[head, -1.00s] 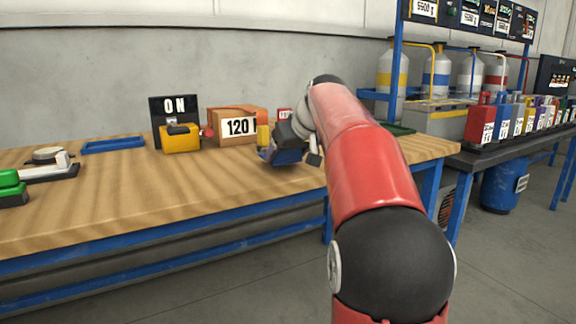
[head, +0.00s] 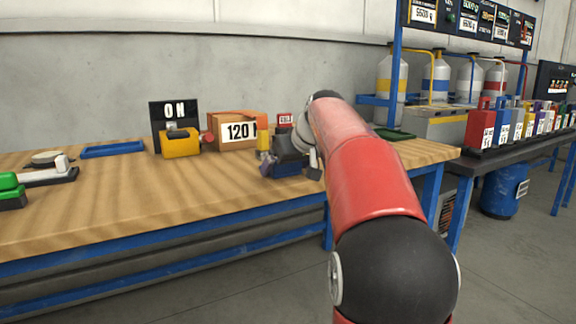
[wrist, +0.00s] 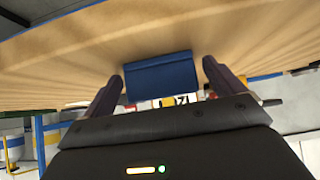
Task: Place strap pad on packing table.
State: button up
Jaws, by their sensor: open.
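The blue strap pad (head: 289,169) is at the right part of the wooden packing table (head: 150,205) and looks to rest on its top. In the wrist view the pad (wrist: 162,76) shows as a blue block between the two dark fingers. My gripper (wrist: 163,80) is open, with a finger on each side of the pad and narrow gaps between. In the head view my gripper (head: 290,166) is low at the tabletop, and my arm hides part of it. The pad's underside is hidden.
A blue tray (head: 113,149) is at back left, a green tray (head: 394,134) at back right. The table's front middle is clear.

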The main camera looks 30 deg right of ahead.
jog(key=shift+s+r, duration=0.1)
jog(key=shift+r, duration=0.2)
jog(key=p+v, duration=0.1)
jog(key=v, duration=1)
jog(key=shift+s+r, duration=0.2)
jog(key=shift+s, duration=0.05)
jog(key=s+a+f+g, duration=0.2)
jog(key=s+a+f, duration=0.9)
jog(key=a+f, duration=0.15)
jog(key=s+a+f, duration=0.3)
jog(key=s+f, duration=0.3)
jog(key=f, duration=0.2)
jog(key=s+a+f+g, duration=0.1)
jog(key=s+a+f, duration=0.2)
jog(key=s+f, duration=0.4)
jog(key=shift+f, duration=0.4)
